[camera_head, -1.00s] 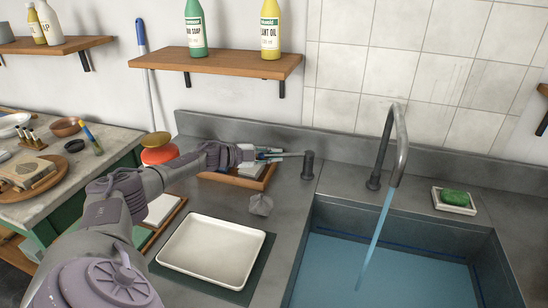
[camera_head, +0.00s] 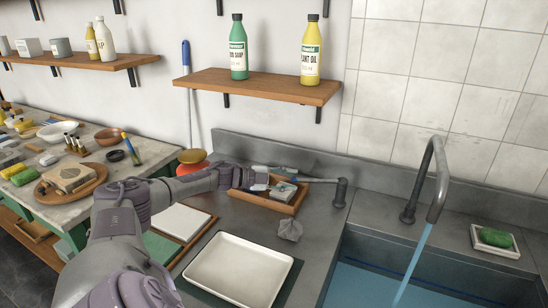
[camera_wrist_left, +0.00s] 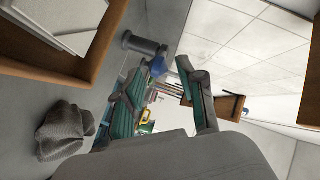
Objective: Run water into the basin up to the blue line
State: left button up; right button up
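Water runs from the grey faucet (camera_head: 436,185) into the basin (camera_head: 365,246) at the lower right. Blue water (camera_head: 355,288) lies in the basin, its surface just below the dark blue line (camera_head: 400,274) on the back wall. The tap lever (camera_head: 318,181) points left from its dark post (camera_head: 341,192). My left gripper (camera_head: 284,178) is by the lever's free end, above a wooden tray. In the left wrist view its fingers (camera_wrist_left: 168,95) are apart, with the post (camera_wrist_left: 145,45) beyond them. Whether they touch the lever is unclear. My right gripper is not in view.
A white tray (camera_head: 239,268) and a crumpled grey cloth (camera_head: 290,230) lie on the counter left of the basin. The wooden tray (camera_head: 297,203) is below my gripper. Green soap in a dish (camera_head: 482,246) sits right of the faucet. A bottle shelf (camera_head: 260,87) hangs above.

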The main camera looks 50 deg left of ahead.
pick_arm(q)
jog(key=v, duration=0.6)
dwell(7.4)
